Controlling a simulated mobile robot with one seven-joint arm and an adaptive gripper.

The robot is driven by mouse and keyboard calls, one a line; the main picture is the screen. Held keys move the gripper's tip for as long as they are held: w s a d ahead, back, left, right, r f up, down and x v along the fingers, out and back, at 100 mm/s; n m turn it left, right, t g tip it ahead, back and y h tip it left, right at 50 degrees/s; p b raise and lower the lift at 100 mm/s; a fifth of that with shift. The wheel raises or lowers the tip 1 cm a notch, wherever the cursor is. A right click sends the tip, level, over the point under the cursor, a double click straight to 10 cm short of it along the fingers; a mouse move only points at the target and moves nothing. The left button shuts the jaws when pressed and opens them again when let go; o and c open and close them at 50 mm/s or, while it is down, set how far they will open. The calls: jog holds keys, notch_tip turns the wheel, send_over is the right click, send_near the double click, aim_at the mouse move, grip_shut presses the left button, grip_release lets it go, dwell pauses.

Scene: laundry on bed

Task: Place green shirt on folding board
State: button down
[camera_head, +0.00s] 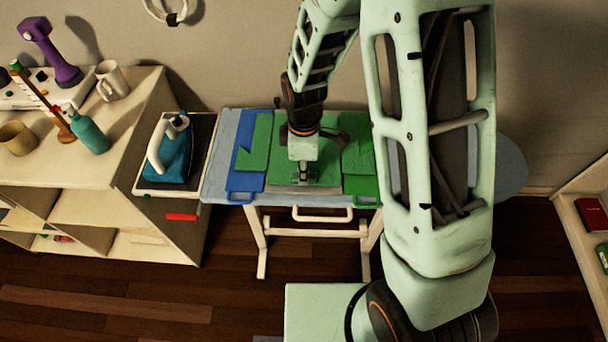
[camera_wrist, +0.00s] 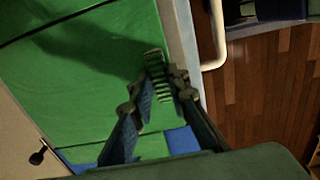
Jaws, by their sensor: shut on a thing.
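The green shirt (camera_head: 256,150) lies spread over the folding board on the table. Its left part overlaps the board's blue panel (camera_head: 240,184), and its right part (camera_head: 356,158) lies over the board's darker green panel (camera_head: 367,190). A grey strip of the board shows at the front middle. My gripper (camera_head: 304,180) is low over the middle of the board, shut on the shirt near its front edge. In the wrist view, the shirt (camera_wrist: 85,75) fills the upper left and my fingertips (camera_wrist: 166,76) are close together at its edge. My arm hides part of the shirt.
An iron (camera_head: 172,150) stands on a pad left of the table (camera_head: 220,128). A shelf (camera_head: 100,175) further left holds a mug, a teal bottle and a purple object. A white handle (camera_head: 322,216) juts from the table front. Open wooden floor (camera_head: 120,300) lies in front.

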jog(key=c, duration=2.3)
grip_release()
jog(key=shift+f, duration=0.15)
jog(key=o, duration=0.5)
jog(key=shift+c, duration=0.2)
notch_tip(320, 180, up, 12)
